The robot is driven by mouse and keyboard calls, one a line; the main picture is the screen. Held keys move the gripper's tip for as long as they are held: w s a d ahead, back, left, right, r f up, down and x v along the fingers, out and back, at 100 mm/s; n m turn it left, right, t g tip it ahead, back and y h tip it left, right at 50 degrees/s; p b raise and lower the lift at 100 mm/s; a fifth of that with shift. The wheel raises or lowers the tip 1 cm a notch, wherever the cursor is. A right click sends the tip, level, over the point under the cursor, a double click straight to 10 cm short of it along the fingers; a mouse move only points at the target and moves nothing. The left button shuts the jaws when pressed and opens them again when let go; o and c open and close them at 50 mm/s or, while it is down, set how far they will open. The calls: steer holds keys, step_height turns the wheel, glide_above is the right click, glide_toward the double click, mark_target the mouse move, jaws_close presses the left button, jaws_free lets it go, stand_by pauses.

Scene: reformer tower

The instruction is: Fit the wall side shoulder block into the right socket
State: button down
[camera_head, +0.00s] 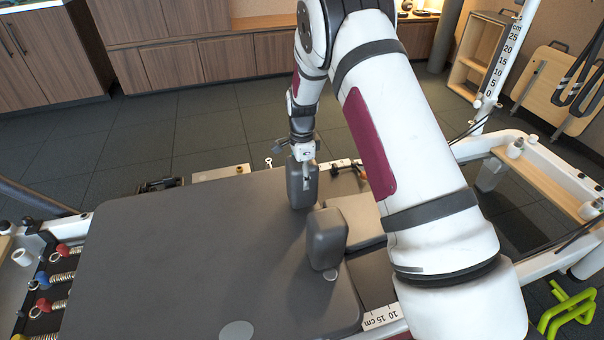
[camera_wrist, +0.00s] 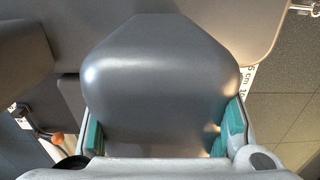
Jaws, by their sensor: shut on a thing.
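The wall side shoulder block (camera_head: 299,188) is a dark grey padded block, upright at the far right edge of the carriage (camera_head: 190,250). My gripper (camera_head: 306,168) is shut on it from above. In the wrist view the block (camera_wrist: 160,75) fills the middle, with teal finger pads on both sides of it. I cannot tell whether its base touches the carriage or hangs just above. The right socket is hidden from view. A second shoulder block (camera_head: 326,239) stands upright on the near side, apart from the held one.
A lighter grey pad (camera_head: 358,215) lies right of the blocks. A scale strip (camera_head: 383,317) runs along the near frame rail. A white post with a scale (camera_head: 508,48) rises at the right. Springs with coloured ends (camera_head: 60,279) sit at the left. The carriage top is mostly clear.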

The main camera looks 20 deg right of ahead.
steer(key=shift+f, duration=0.2)
steer(key=c, duration=0.6)
jaws_free()
steer(key=shift+r, duration=0.1)
